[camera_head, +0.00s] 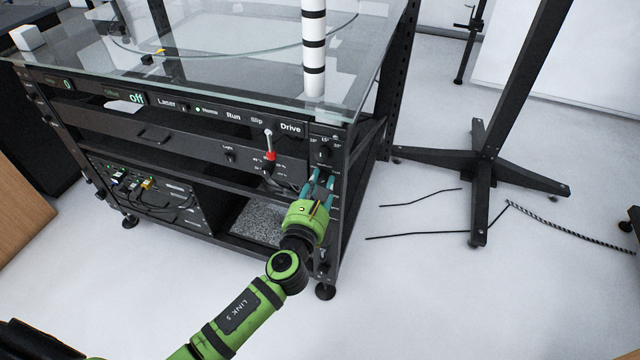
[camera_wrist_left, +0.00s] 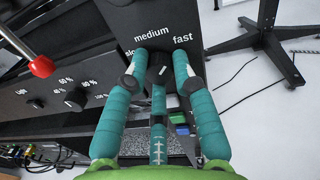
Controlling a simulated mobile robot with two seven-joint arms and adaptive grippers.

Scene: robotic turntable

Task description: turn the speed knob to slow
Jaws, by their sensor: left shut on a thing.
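The speed knob (camera_wrist_left: 160,73) is a black knob on the black front panel in the left wrist view, under white labels reading "slow", "medium" and "fast". A light mark shows on its face, but its exact setting is too small to tell. My left gripper (camera_wrist_left: 160,58) has teal fingers on either side of the knob, shut on it. The "slow" label (camera_wrist_left: 135,51) is partly hidden by the left finger. In the head view my left gripper (camera_head: 322,180) is at the right end of the cabinet front, where the fingers hide the knob. My right gripper is not in view.
A red-tipped lever (camera_head: 269,156) stands out from the panel left of the gripper. Another knob (camera_wrist_left: 76,98) with percent marks is beside it. The glass top (camera_head: 215,65) overhangs the panel. A black stand (camera_head: 480,160) and cables lie on the open floor to the right.

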